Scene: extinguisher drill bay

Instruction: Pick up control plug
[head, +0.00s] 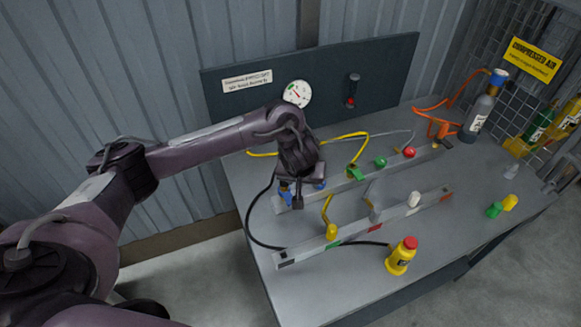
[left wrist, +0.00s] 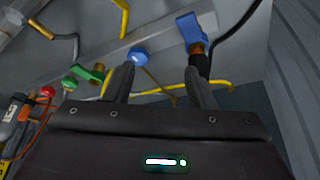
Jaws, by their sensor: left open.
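My left gripper (head: 298,198) hangs over the left end of the far rail on the bench, jaws open and empty. In the left wrist view its two fingers (left wrist: 162,70) stand apart. A round blue knob (left wrist: 138,55) shows by one fingertip, and a blue lever handle on a brass fitting (left wrist: 193,30) with a black hose shows by the other. I cannot tell contact. No part is labelled control plug; loose green (head: 494,210) and yellow (head: 509,202) pieces lie at the bench's right, a pale one (head: 511,171) behind them. My right gripper is out of view.
The far rail carries a green knob (head: 380,162) and a red knob (head: 409,152). The near rail (head: 370,228) carries yellow and white fittings. A gauge panel (head: 385,75) rises behind; hoses cross the bench.

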